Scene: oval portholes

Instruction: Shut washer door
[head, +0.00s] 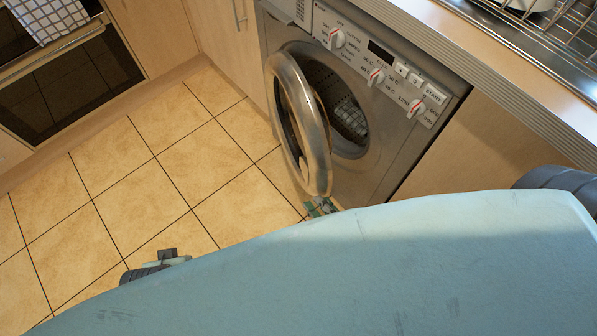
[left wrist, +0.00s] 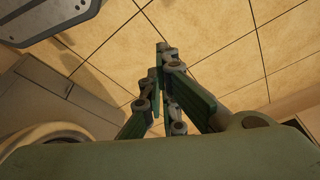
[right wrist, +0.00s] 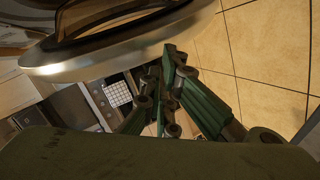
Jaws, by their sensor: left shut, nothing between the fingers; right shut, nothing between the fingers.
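The washer (head: 375,80) is a silver front-loader under the counter, and its round door (head: 317,150) stands open, swung out to the left. Cloth shows inside the drum. My right gripper (head: 321,206) is shut and empty at the lower edge of the door. In the right wrist view its fingertips (right wrist: 170,52) overlap the door rim (right wrist: 120,58); I cannot tell whether they touch. My left gripper is partly hidden low in the head view; in the left wrist view its fingers (left wrist: 161,50) are shut and empty above the floor.
An oven (head: 65,75) with a checked towel (head: 48,15) is at the upper left. Wooden cabinets (head: 155,35) stand beside the washer. A counter (head: 500,60) with a dish rack runs above it. Tiled floor (head: 150,190) left of the door is clear.

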